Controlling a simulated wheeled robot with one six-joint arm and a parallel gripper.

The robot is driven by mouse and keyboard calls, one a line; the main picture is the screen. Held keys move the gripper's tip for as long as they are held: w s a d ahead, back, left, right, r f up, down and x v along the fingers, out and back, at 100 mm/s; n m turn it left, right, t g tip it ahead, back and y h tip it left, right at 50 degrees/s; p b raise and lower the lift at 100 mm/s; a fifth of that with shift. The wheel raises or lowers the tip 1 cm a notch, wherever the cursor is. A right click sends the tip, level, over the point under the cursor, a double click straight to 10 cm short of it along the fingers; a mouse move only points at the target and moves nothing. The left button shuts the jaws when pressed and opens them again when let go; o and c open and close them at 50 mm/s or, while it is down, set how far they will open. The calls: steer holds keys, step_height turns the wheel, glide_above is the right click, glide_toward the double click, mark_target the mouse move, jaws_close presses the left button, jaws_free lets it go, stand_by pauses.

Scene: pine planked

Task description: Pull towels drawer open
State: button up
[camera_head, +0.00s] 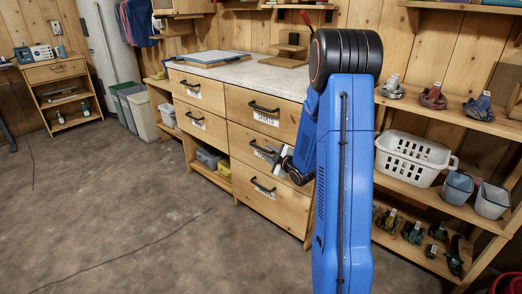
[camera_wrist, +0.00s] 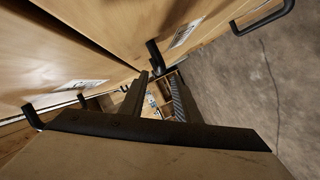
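The drawer unit has wooden fronts with black bar handles and white labels. The bottom right drawer (camera_head: 270,205) is below. No label reads clearly as "TOWELS". All drawers look shut. In the wrist view my gripper (camera_wrist: 158,78) has its two dark fingers apart with nothing seen held. A black handle (camera_wrist: 154,57) is just beyond the fingertips; contact is unclear.
A speckled countertop (camera_head: 240,74) bears a blue-edged board. Right of my arm, shelves hold a white laundry basket (camera_head: 410,158) and grey-blue bins (camera_head: 457,187). Grey bins (camera_head: 141,115) stand at the left. The floor (camera_head: 130,210) before the drawers is clear.

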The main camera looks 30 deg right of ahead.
mark_target(263, 149)
steer(key=x, duration=0.7)
jaws_close()
